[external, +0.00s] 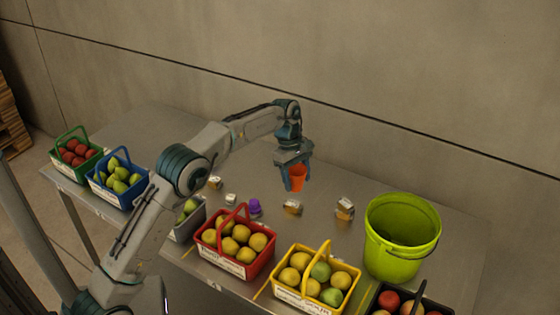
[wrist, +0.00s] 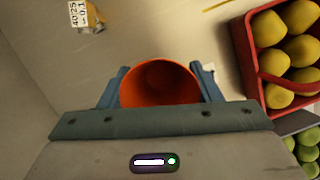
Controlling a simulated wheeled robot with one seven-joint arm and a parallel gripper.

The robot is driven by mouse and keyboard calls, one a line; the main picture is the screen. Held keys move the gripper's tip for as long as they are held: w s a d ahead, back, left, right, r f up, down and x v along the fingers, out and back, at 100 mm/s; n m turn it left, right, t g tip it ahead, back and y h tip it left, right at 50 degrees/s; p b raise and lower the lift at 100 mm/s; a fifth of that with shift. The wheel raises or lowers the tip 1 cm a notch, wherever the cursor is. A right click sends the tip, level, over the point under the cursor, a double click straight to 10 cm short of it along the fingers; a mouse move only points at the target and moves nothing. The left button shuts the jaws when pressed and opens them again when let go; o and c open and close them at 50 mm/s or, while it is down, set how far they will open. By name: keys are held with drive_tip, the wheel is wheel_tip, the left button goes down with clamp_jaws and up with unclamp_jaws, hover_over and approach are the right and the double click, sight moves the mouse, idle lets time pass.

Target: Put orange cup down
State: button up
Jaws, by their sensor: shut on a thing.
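The orange cup (external: 297,176) is between the fingers of my gripper (external: 296,178) in the external view. It looks upright and appears to be held above the back part of the grey table (external: 330,235). In the wrist view I look into the open mouth of the orange cup (wrist: 159,84). The two fingers of my gripper (wrist: 160,88) are shut on its sides. The cup's base is hidden in the wrist view, and its exact height over the table is hard to tell.
Small boxes (external: 292,207) and a purple item (external: 254,206) stand on the table in front of the cup. A red fruit basket (external: 236,262), a yellow basket (external: 314,292) and a large green bucket (external: 397,240) line the front. The wall (external: 400,80) is behind.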

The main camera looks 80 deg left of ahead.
drive_tip(key=s+a+f+n+t+y, duration=0.1)
drive_tip(key=s+a+n, duration=0.2)
drive_tip(key=a+n, duration=0.2)
drive_tip(key=s+a+f+n+y, duration=0.1)
drive_tip(key=a+n, duration=0.4)
drive_tip(key=a, duration=0.7)
drive_tip(key=shift+s+a+f+n+t, duration=0.15)
drive_tip(key=shift+s+f+n+t, duration=0.2)
drive_tip(key=shift+s+f, duration=0.6)
drive_tip(key=shift+s+r, duration=0.1)
drive_tip(key=shift+r, duration=0.05)
wheel_tip(320, 180, down, 10)
drive_tip(key=shift+r+p, duration=0.25)
drive_tip(key=shift+p, duration=0.55)
drive_tip(key=shift+f, duration=0.25)
drive_tip(key=o, duration=0.9)
drive_tip(key=shift+o, duration=0.2)
drive_tip(key=shift+b, duration=0.3)
